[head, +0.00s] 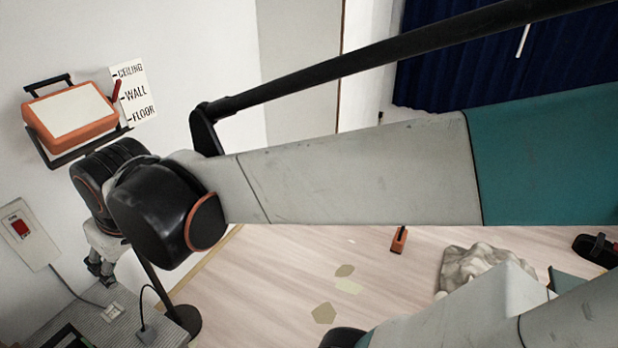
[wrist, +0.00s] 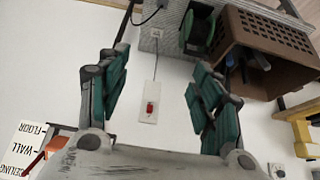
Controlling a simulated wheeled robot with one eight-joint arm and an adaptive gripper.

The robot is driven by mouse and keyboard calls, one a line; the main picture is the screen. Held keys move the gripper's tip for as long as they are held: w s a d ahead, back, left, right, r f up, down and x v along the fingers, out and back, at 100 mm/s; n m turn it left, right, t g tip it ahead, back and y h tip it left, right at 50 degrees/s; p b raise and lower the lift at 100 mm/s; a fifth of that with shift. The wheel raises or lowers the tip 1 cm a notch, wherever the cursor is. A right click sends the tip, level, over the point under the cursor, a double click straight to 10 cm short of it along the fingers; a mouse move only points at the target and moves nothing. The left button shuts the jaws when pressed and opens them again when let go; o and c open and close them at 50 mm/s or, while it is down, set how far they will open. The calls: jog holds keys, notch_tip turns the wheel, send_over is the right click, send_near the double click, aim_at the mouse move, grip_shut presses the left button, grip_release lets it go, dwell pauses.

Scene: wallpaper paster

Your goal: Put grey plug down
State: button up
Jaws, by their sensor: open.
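A small light-grey plug-like piece (head: 113,310) sits on the grey ribbed worktop (head: 88,322) at the lower left of the head view, at the end of a thin cable. It also shows near the top of the wrist view (wrist: 156,33); whether it is a plug or a socket is unclear. My gripper (head: 100,270) is above and behind the worktop, near the wall. In the wrist view my gripper (wrist: 157,80) has its fingers wide apart, with nothing between them.
A wall switch box with a red button (head: 20,227) is at the left. An orange device (head: 72,115) hangs by the CEILING/WALL/FLOOR sign (head: 134,93). A brown crate (wrist: 255,45) and a green-and-black tool (wrist: 197,28) stand on the worktop. A black pole stand (head: 185,320) is near the worktop.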

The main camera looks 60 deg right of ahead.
jog(key=s+t, duration=0.1)
jog(key=s, duration=0.7)
jog(key=shift+s+f, duration=0.25)
jog(key=shift+f, duration=0.15)
